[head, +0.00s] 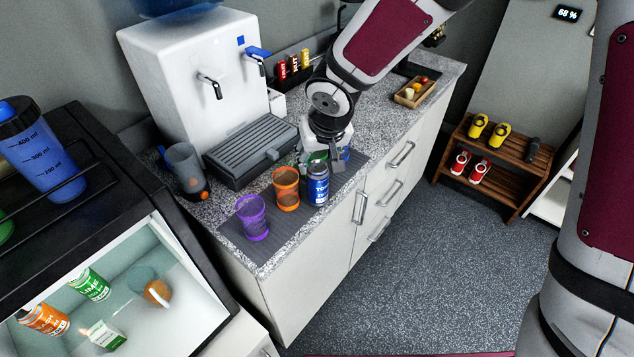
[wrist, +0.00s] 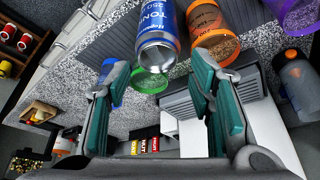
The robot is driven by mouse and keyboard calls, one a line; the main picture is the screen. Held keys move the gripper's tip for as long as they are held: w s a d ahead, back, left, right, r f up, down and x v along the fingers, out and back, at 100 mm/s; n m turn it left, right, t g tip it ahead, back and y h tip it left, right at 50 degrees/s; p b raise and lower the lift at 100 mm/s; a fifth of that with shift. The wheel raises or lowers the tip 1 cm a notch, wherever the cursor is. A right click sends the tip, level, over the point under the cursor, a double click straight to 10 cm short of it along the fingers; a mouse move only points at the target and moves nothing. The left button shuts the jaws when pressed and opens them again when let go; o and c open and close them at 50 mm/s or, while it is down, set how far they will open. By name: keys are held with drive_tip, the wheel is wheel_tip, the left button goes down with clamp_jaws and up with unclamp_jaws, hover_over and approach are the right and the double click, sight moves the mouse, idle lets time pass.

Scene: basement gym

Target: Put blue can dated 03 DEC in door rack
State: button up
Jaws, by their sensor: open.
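A blue can (head: 318,185) with a silver end stands on the dark ribbed mat (head: 262,236), right of an orange tumbler (head: 287,190). The can's printing (wrist: 157,22) shows in the wrist view, but I cannot read a date. My gripper (head: 328,165) is open and empty, just behind the can; in the wrist view the can is beyond the open fingers (wrist: 160,78). Something blue (wrist: 112,72) and a green tumbler (wrist: 148,80) lie near the fingers, partly hidden. A light-lined compartment (head: 180,325) at lower left holds drinks; I cannot tell which part is the door rack.
A purple tumbler (head: 252,218) stands at the mat's near end. A black drip tray (head: 252,150) and white water dispenser (head: 190,75) stand behind. A dark-lidded blue bottle (head: 45,150) is at far left. The floor (head: 440,260) right of the counter is clear.

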sight(318, 168)
drive_tip(key=shift+s+b+x, duration=0.15)
drive_tip(key=shift+b+x, duration=0.05)
drive_tip(key=shift+x, duration=1.4)
drive_tip(key=shift+s+b+x, duration=0.15)
drive_tip(key=shift+b+x, duration=0.05)
drive_tip(key=shift+x, duration=1.4)
drive_tip(key=shift+d+f, duration=0.1)
drive_tip(key=shift+d, duration=0.1)
drive_tip(key=shift+c, duration=0.6)
drive_tip(key=c, duration=0.9)
clamp_jaws()
